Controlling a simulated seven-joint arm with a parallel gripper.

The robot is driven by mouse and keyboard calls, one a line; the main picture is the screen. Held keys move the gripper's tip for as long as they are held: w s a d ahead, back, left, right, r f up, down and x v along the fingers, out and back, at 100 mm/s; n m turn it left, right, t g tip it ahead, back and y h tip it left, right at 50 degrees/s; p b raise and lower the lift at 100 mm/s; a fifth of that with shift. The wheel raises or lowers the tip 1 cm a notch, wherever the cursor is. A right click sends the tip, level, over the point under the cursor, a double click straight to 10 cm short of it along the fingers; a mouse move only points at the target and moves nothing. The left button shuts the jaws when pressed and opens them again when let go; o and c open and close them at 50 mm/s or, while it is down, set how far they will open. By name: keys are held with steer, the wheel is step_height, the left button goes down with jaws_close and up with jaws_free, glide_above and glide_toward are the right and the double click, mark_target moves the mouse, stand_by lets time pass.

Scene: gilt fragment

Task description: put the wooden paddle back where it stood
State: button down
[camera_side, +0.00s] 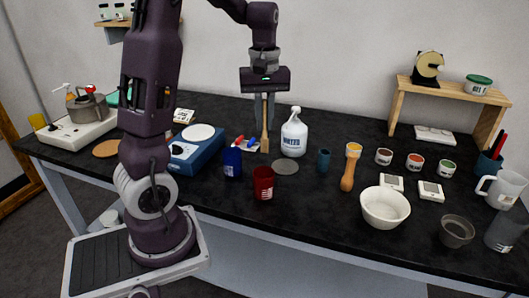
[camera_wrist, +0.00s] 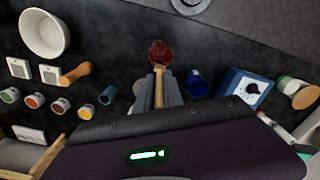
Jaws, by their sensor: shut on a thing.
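The wooden paddle (camera_side: 265,130) hangs upright below my gripper (camera_side: 265,98), which is shut on its upper part. Its lower end is near the back of the table, left of the white water bottle (camera_side: 294,133); I cannot tell whether it touches the table. In the wrist view the paddle (camera_wrist: 158,90) runs out from between the fingers of my gripper (camera_wrist: 159,104) and overlaps the near side of the red cup (camera_wrist: 160,52). In the side view the red cup (camera_side: 263,183) stands in front of the paddle, apart from it.
A grey disc (camera_side: 285,167) lies right of the paddle. A teal cup (camera_side: 323,160) and white bowl (camera_side: 385,207) stand further right.

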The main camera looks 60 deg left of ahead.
steer(key=w+a+f, duration=0.1)
steer(key=w+a, duration=0.1)
steer(key=w, duration=0.7)
steer(key=w+a+f, duration=0.1)
steer(key=w+a, duration=0.1)
steer(key=w, duration=0.8)
steer(key=w+d+f, duration=0.1)
steer(key=w+f, duration=0.2)
steer(key=f, duration=0.8)
steer(key=shift+d+f, duration=0.25)
steer(key=shift+d, duration=0.1)
steer(key=shift+w+f, duration=0.1)
steer(key=shift+f, duration=0.05)
steer(key=c, duration=1.5)
jaws_free()
steer(key=shift+o, duration=0.2)
